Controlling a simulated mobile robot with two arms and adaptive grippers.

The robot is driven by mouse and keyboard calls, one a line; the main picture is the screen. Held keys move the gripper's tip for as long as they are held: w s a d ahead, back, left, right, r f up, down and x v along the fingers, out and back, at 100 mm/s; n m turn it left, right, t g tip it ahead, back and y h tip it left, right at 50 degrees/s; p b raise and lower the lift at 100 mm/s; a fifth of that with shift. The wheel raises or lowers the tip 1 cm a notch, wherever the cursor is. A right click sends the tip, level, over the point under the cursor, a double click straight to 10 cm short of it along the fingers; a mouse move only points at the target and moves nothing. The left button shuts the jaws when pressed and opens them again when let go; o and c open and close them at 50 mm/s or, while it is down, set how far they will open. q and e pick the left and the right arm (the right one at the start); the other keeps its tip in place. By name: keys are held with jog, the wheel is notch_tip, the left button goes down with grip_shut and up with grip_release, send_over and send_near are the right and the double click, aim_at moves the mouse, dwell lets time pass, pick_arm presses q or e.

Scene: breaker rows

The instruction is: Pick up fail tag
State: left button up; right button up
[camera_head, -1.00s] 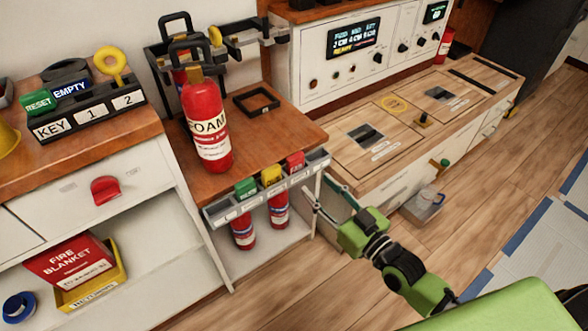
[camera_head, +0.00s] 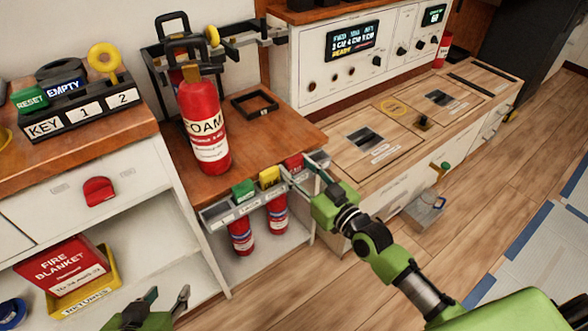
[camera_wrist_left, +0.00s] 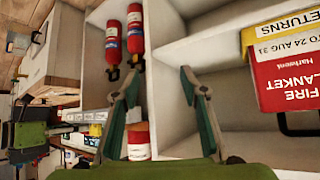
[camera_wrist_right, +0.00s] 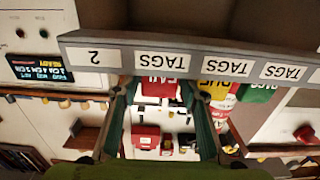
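The red fail tag (camera_head: 293,162) stands at the right end of the tag rack (camera_head: 250,204), beside a yellow tag (camera_head: 269,177) and a green tag (camera_head: 243,189). My right gripper (camera_head: 297,177) is at the rack's right end, by the red tag. In the right wrist view the fail tag (camera_wrist_right: 156,87) appears upside down between the two spread fingers of my right gripper (camera_wrist_right: 159,88). I cannot tell whether they touch it. My left gripper (camera_head: 167,296) is open and empty at the bottom left, and its spread fingers (camera_wrist_left: 160,78) face the shelves.
A foam extinguisher (camera_head: 205,125) stands on the wooden top behind the rack. Two small extinguishers (camera_head: 241,236) (camera_head: 277,214) are below it. A yellow returns bin (camera_head: 88,285) holds a red fire blanket box (camera_head: 68,262).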

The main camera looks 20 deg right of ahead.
jog(key=c, duration=0.6)
jog(key=shift+r, duration=0.15)
